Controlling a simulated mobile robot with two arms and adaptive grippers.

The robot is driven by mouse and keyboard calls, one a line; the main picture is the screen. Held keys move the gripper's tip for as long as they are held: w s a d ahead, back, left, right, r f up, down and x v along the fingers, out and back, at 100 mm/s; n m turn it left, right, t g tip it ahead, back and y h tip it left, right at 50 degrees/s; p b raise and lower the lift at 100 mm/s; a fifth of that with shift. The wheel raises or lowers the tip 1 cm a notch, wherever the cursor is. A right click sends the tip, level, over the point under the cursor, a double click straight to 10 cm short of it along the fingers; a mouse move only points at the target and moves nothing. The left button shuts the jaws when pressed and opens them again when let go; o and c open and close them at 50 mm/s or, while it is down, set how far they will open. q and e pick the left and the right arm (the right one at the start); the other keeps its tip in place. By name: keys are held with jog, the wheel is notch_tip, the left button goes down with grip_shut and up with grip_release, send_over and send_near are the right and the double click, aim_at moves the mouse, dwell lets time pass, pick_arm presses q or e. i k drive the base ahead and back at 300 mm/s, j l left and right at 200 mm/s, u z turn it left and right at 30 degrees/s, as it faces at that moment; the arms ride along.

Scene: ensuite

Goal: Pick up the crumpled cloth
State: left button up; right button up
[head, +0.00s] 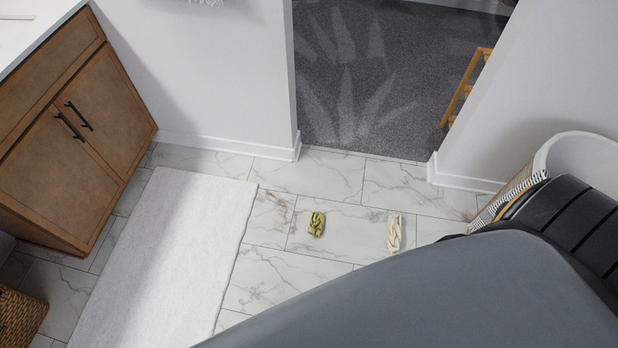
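Two small crumpled cloth-like things lie on the marble tile floor in the head view. One is olive green and yellow (316,224), to the right of the white bath mat. The other is cream (394,233), a little further right, near my grey body part. Both look folded or bunched, and each lies by itself on the tiles. I cannot tell from this view which one is the crumpled cloth of the task. Neither of my grippers shows in the head view.
A white bath mat (165,255) covers the floor at left, beside a brown wooden cabinet (75,150). A wicker basket (18,318) stands at lower left. A doorway opens onto grey carpet (385,75), with a wooden rack (466,88). Tiles around the cloths are clear.

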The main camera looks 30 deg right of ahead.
aim_at(317, 220)
jog(key=i+j+z, duration=0.1)
jog(key=i+z, duration=0.35)
jog(key=i+j+z, duration=0.25)
jog(key=z, duration=0.25)
jog(key=i, duration=0.15)
